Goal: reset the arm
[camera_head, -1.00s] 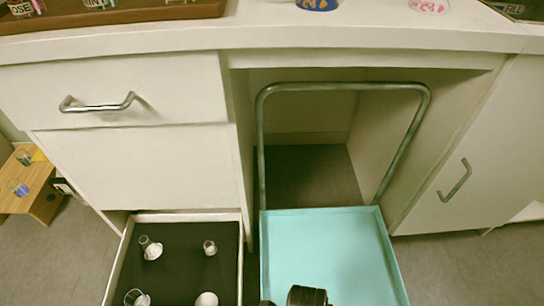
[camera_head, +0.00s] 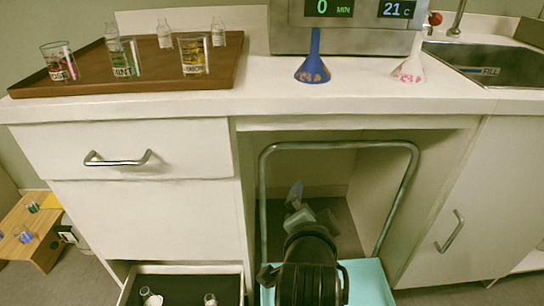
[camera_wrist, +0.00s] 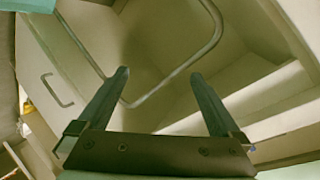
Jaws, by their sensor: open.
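My gripper (camera_head: 312,203) is raised in front of the open knee space under the counter, above the teal cart tray (camera_head: 371,284). In the wrist view my gripper (camera_wrist: 159,76) has its two fingers spread apart with nothing between them. The cart's metal handle (camera_wrist: 150,98) shows beyond the fingers there. In the head view the same handle (camera_head: 338,145) forms an arch around the gripper. Part of the tray is hidden behind my dark arm.
An open lower drawer (camera_head: 190,269) with small glassware is left of the cart. The counter (camera_head: 270,100) holds a wooden tray (camera_head: 140,88) of labelled beakers and small bottles, a blue funnel (camera_head: 313,65) and a pink-marked white funnel (camera_head: 409,65). A sink (camera_head: 485,62) is at right.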

